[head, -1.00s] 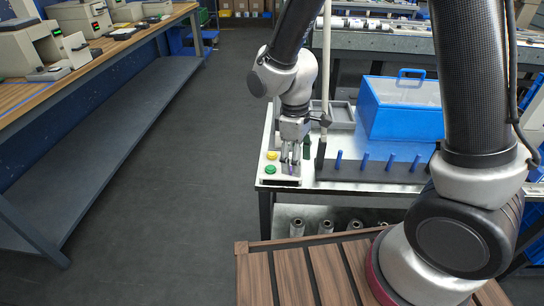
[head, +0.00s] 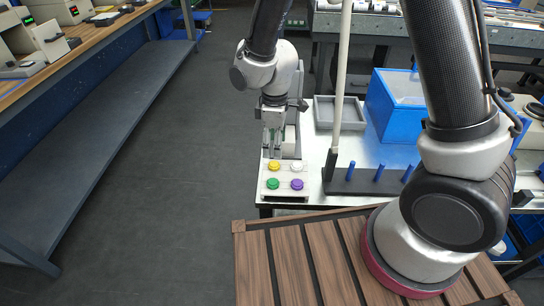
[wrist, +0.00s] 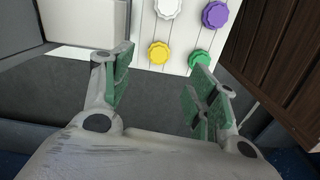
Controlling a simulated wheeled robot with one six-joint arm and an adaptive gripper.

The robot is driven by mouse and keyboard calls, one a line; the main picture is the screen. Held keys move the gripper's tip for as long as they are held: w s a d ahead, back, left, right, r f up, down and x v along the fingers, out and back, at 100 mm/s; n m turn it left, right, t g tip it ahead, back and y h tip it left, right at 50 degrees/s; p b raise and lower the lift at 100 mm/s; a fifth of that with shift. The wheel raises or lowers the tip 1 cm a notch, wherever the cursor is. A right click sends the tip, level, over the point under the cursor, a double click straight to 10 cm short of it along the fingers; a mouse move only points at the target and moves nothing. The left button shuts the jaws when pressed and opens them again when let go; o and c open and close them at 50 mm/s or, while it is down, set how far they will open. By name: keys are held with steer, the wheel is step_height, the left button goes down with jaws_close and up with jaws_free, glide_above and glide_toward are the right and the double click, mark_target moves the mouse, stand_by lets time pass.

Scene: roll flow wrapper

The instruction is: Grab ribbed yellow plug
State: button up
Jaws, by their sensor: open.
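The ribbed yellow plug (head: 274,166) sits on a white board (head: 285,182) at the table's left front corner. In the wrist view the yellow plug (wrist: 158,53) shows beyond the gap between my fingers. A white plug (head: 297,166), a green plug (head: 272,184) and a purple plug (head: 297,184) sit on the same board. My gripper (head: 275,150) hangs just behind the yellow plug in the head view. In the wrist view my gripper (wrist: 160,78) has its green-padded fingers spread, with nothing between them.
A black rack (head: 365,187) with blue pegs and a pale upright pole (head: 342,90) stand right of the board. Behind are a grey tray (head: 325,124) and a blue bin (head: 382,115). A wooden slatted surface (head: 290,265) lies in front. Floor on the left is clear.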

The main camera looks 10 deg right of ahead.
mark_target(273, 163)
steer(key=shift+w+f, duration=0.1)
steer(key=shift+f, duration=0.25)
steer(key=f, duration=0.7)
steer(key=shift+w+a, duration=0.1)
steer(key=shift+a, duration=0.1)
steer(key=c, duration=0.8)
